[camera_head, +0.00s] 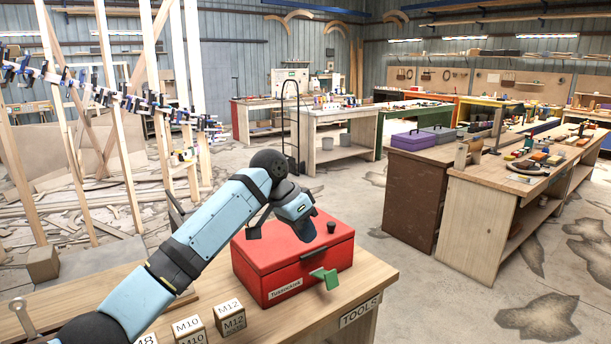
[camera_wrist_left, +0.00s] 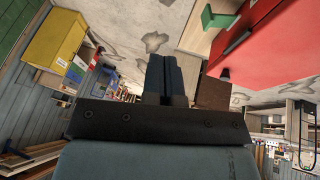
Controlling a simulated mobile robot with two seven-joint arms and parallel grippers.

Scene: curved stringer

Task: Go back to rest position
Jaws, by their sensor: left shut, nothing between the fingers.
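My left arm reaches in from the lower left in the head view. My left gripper (camera_head: 304,231) is a dark shape in front of the red toolbox (camera_head: 262,257); its fingertips are hard to make out there. In the left wrist view the fingers of the left gripper (camera_wrist_left: 166,75) are together, with nothing between them. The red toolbox (camera_wrist_left: 262,50) fills the upper right of that view, apart from the fingers. A green piece (camera_head: 325,278) is at the toolbox's front, and a small dark knob (camera_head: 331,227) is at its top. My right gripper is in neither view.
The toolbox stands on a wooden bench (camera_head: 370,272). Several labelled wooden blocks (camera_head: 230,318) line its front, and a wrench (camera_head: 22,318) is at the left. A timber frame with clamps (camera_head: 130,103) stands behind. Other workbenches (camera_head: 480,215) are to the right across open floor.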

